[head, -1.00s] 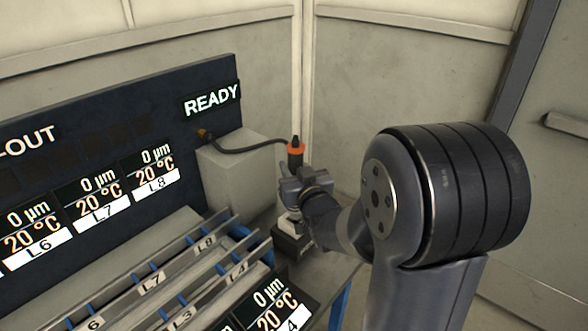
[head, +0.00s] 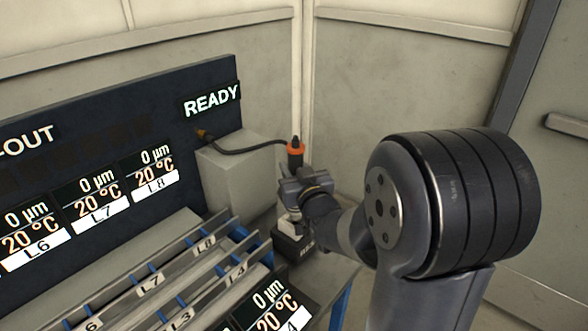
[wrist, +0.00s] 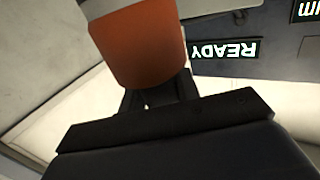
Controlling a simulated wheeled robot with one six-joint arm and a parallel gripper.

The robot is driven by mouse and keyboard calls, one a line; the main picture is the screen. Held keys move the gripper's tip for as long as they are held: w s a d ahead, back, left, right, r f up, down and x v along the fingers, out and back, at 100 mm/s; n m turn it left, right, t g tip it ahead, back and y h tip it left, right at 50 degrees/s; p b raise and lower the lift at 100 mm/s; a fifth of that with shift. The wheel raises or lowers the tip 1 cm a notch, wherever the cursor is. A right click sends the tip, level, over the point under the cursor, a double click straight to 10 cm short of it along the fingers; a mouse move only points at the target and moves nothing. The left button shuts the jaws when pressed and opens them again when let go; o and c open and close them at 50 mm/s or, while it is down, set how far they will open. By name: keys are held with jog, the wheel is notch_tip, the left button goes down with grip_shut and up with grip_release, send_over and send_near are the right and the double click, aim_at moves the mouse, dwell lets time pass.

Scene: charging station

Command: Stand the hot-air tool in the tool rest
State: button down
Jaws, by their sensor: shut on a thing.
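The hot-air tool (head: 296,150) is upright, with an orange collar, a dark tip on top and a dark cable at its upper end. My gripper (head: 288,186) is shut on its body. The tool's orange part fills the top middle of the wrist view (wrist: 140,45), just beyond the jaws (wrist: 158,98). The tool rest (head: 293,247) is a dark block with partly hidden white lettering, below the gripper. A pale part shows between the gripper and the rest; I cannot tell whether it belongs to the tool, or whether the tool touches the rest.
The cable runs left over a grey box (head: 240,175) to the dark display panel (head: 215,130), which reads READY. Slotted racks with labels (head: 150,285) fill the lower left. Walls (head: 365,100) stand close behind the tool.

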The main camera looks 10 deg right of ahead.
jog(key=shift+f, duration=0.15)
jog(key=shift+f+b, duration=1.75)
jog(key=shift+b, duration=0.6)
jog(key=c, duration=1.3)
grip_release()
jog(key=shift+r, duration=0.1)
jog(key=o, duration=0.3)
jog(key=shift+o, duration=0.2)
jog(key=shift+s, duration=0.15)
jog(key=s+d, duration=0.1)
jog(key=s, duration=0.9)
jog(key=shift+s, duration=0.25)
jog(key=shift+w, duration=0.1)
